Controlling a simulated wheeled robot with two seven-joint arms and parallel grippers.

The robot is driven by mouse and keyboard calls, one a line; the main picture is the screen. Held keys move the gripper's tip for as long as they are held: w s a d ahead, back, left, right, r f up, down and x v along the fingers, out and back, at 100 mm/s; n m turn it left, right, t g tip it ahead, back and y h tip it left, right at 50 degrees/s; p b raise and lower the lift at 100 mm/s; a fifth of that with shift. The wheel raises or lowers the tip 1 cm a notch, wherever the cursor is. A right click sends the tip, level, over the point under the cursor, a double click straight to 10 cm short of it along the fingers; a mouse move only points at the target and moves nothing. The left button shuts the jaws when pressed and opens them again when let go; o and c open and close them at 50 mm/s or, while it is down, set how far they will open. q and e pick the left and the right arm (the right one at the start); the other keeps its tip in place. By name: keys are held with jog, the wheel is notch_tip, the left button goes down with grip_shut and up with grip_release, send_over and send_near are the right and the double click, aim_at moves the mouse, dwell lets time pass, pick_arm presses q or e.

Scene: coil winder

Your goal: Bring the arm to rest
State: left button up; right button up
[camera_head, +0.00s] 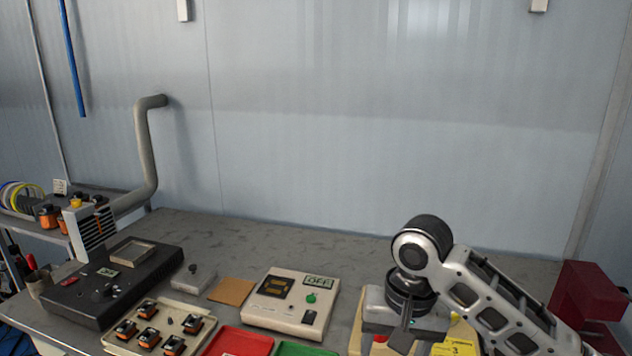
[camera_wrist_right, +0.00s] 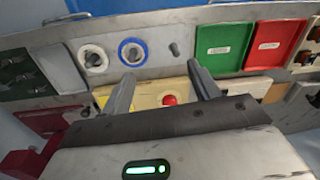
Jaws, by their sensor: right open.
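My right arm (camera_head: 500,308) reaches in from the right in the head view, bent at a rounded elbow-like joint. My right gripper (camera_head: 404,326) points down over a beige machine (camera_head: 361,328) at the front right of the bench. In the right wrist view my right gripper (camera_wrist_right: 160,84) is open with nothing between its fingers. The beige machine (camera_wrist_right: 146,101) with a red button (camera_wrist_right: 169,99) lies beyond the fingers there. Whether the fingers touch it cannot be told. My left gripper is not in view.
A beige tester (camera_head: 290,302) reading OFF, a red tray (camera_head: 238,342), a green tray (camera_head: 300,350) and a holder with several orange-black parts (camera_head: 160,328) stand left of the arm. A dark red object (camera_head: 588,292) is at right. The rear bench (camera_head: 290,242) is clear.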

jog(key=s+a+f+n+t+y, duration=0.2)
jog(key=s+a+f+n+y, duration=0.1)
jog(key=s+f, duration=0.7)
jog(key=s+d+f+t+h, duration=0.1)
jog(key=s+d+f+h, duration=0.25)
jog(key=s+d, duration=0.8)
jog(key=w+a+f+t+y, duration=0.1)
jog(key=w+a+f+t, duration=0.1)
jog(key=f, duration=0.3)
jog(key=w+a+f+n+t+y, duration=0.1)
jog(key=w+a+f+t, duration=0.1)
jog(key=f+t, duration=0.2)
jog(key=shift+w+a+f+t, duration=0.15)
jog(key=shift+w+f+t, duration=0.2)
jog(key=shift+t, duration=0.05)
dwell(0.4)
